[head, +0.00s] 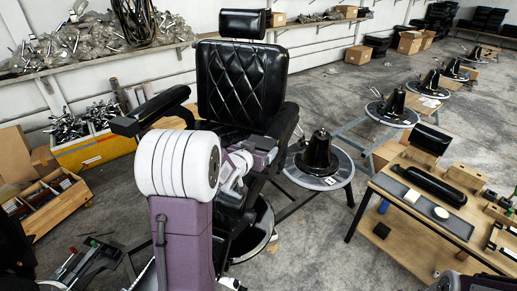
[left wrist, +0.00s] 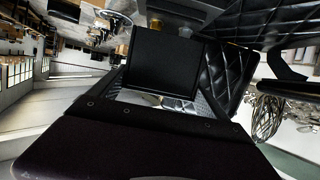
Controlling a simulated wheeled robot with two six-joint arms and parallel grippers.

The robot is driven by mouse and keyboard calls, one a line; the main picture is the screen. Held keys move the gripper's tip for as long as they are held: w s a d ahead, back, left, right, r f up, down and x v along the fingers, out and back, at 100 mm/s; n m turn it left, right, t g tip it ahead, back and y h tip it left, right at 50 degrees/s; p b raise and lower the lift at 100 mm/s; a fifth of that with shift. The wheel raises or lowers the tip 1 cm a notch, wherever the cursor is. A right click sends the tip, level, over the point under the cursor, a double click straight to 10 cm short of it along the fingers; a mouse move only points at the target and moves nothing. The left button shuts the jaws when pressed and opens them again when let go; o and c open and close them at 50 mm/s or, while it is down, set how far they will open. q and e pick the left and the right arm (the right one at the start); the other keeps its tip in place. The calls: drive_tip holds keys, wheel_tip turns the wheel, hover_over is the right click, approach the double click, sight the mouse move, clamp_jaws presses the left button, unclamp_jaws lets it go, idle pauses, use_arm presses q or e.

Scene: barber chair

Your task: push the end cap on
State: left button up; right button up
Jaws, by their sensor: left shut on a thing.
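The black barber chair (head: 240,85) stands in the middle of the head view, with a quilted back and two armrests. My left gripper (head: 268,147) is at the front of the chair's right-hand armrest (head: 285,122), low beside the seat. It is shut on a dark piece that I take to be the end cap, which the head view barely shows. In the left wrist view a square black block (left wrist: 165,60) fills the middle, close beyond the gripper body, with quilted upholstery to its right. I cannot tell whether the cap touches the armrest.
The left-hand armrest (head: 160,106) juts forward. A round chair base (head: 345,172) stands between. A yellow bin (head: 95,152) is at left.

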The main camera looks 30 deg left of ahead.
use_arm(q)
drive_tip(key=shift+f+b, duration=1.75)
drive_tip(key=shift+f, duration=0.2)
drive_tip(key=o, duration=1.3)
drive_tip(key=shift+o, duration=0.2)
drive_tip(key=v, duration=0.9)
